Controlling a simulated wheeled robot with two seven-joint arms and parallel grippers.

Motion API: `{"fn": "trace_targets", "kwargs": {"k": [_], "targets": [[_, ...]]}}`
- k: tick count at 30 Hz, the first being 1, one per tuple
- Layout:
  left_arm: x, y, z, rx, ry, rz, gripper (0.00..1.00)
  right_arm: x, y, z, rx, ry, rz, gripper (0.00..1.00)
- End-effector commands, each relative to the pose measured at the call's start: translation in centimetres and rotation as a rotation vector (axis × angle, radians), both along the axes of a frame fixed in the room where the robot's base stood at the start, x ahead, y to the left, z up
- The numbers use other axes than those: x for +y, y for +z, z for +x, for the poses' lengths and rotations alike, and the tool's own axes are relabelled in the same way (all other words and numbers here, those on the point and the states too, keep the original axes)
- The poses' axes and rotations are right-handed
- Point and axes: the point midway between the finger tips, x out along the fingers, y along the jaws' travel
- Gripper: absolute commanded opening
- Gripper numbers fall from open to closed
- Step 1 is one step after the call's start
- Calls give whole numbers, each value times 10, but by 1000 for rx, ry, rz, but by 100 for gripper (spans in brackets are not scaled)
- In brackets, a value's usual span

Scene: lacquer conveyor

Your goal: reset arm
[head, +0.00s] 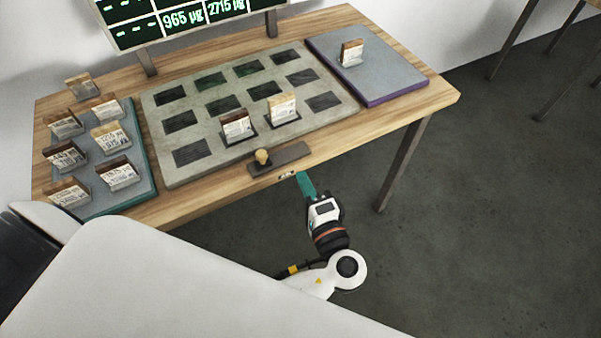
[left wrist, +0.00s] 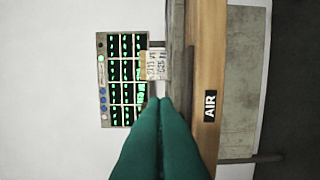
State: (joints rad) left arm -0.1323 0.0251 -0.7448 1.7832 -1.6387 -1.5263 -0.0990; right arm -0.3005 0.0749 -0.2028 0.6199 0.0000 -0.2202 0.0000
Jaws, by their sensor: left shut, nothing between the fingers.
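My left gripper (head: 304,183) has green fingers and hangs in the air just off the table's front edge in the head view. In the left wrist view its fingers (left wrist: 160,102) lie together, shut with nothing between them. A labelled block (left wrist: 156,64) shows beyond the fingertips in that view. My right gripper is not in view.
The wooden table (head: 437,95) bears a grey slotted board (head: 163,153) with two labelled blocks, a green-edged tray (head: 139,150) with several blocks and a purple-edged tray (head: 398,78) with one. A display (head: 130,23) stands behind.

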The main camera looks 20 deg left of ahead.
Motion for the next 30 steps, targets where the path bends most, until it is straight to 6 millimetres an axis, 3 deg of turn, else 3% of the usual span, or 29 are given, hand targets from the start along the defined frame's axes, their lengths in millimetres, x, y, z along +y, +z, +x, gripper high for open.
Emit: {"fn": "trace_targets", "kwargs": {"k": [16,19,23,26,30], "targets": [[0,0,0,1,-1,0,0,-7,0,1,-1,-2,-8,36],[0,-14,3,39,-17,-4,0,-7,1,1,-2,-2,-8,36],[2,-72,11,192,-84,-39,0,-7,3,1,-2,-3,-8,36],[7,-145,6,369,-147,-116,0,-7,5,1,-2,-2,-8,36],[20,-248,-25,603,-193,-292,0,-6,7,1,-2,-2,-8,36]]}}
